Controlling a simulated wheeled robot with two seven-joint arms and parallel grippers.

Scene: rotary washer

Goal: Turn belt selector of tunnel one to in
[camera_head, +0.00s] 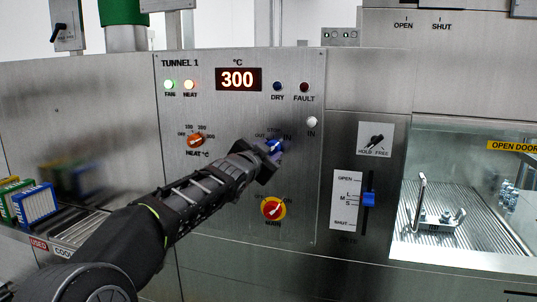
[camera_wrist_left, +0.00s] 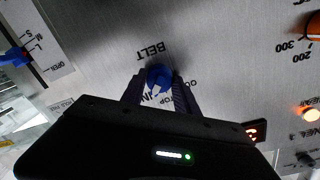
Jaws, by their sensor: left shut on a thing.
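The belt selector is a blue knob (camera_head: 275,146) on the tunnel one panel, with OUT, STOP and IN printed around it. My left gripper (camera_head: 270,149) covers much of it in the head view. In the left wrist view the blue knob (camera_wrist_left: 158,77) sits between the two dark fingers of my left gripper (camera_wrist_left: 159,92), which are shut on it. The BELT label is readable beside it, upside down. The knob's exact pointing direction is hard to tell. My right gripper is not in view.
The panel also has a heat knob (camera_head: 196,140), a red and yellow main switch (camera_head: 272,208), a display (camera_head: 238,79) reading 300 and a pale IN lamp (camera_head: 312,121). A blue slider (camera_head: 369,199) is to the right. Boxed filters (camera_head: 35,204) stand at the left.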

